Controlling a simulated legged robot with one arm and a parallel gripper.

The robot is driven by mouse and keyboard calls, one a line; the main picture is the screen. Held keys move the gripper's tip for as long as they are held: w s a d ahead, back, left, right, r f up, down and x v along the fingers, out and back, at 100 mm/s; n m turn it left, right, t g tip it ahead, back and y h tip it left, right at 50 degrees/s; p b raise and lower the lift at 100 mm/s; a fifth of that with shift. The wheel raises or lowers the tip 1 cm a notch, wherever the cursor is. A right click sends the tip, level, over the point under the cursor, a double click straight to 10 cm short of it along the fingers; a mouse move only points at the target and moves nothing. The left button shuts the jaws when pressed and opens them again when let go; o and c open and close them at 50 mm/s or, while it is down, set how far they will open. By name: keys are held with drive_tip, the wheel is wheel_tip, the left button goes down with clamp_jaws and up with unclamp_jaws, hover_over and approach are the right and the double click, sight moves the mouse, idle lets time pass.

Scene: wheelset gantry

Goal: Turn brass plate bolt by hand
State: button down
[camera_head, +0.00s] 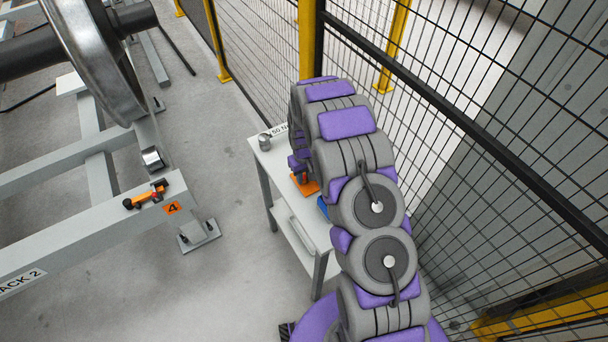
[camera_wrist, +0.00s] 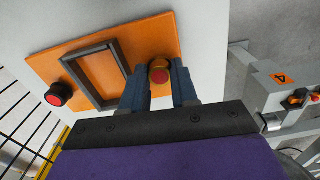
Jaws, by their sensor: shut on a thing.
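In the wrist view an orange plate (camera_wrist: 105,45) lies on a pale surface, with a dark rectangular frame (camera_wrist: 97,76) on it. A brass-coloured round bolt head with a red top (camera_wrist: 159,66) stands at the plate's right part. My gripper (camera_wrist: 160,78) has its two dark fingers on either side of this bolt head and is shut on it. A black knob with a red top (camera_wrist: 58,95) sits at the plate's left corner. In the head view the orange plate (camera_head: 308,185) shows only partly on a small table; my arm hides the bolt and the fingertips.
The small white table (camera_head: 262,160) carries a grey cylinder (camera_head: 265,141) and stands beside a black mesh fence (camera_head: 450,110) with yellow posts. A grey rack (camera_head: 90,225) with a wheelset (camera_head: 95,55) is at left. Grey floor is clear between them.

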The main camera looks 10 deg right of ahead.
drive_tip(key=m, duration=0.4)
drive_tip(key=shift+w+r+m, duration=0.15)
drive_tip(key=shift+m, duration=0.25)
drive_tip(key=m, duration=0.3)
drive_tip(key=shift+m, duration=0.3)
drive_tip(key=m+b, duration=0.1)
drive_tip(key=m, duration=0.3)
drive_tip(key=shift+a, duration=0.1)
drive_tip(key=m+b, duration=0.1)
drive_tip(key=m, duration=0.3)
drive_tip(key=shift+w, duration=0.1)
drive_tip(key=m+b, duration=0.2)
drive_tip(key=m, duration=0.5)
drive_tip(key=shift+w, duration=0.1)
drive_tip(key=m+b, duration=0.1)
drive_tip(key=m, duration=0.3)
drive_tip(key=shift+m, duration=0.4)
drive_tip(key=shift+m+b, duration=0.3)
drive_tip(key=shift+m, duration=1.2)
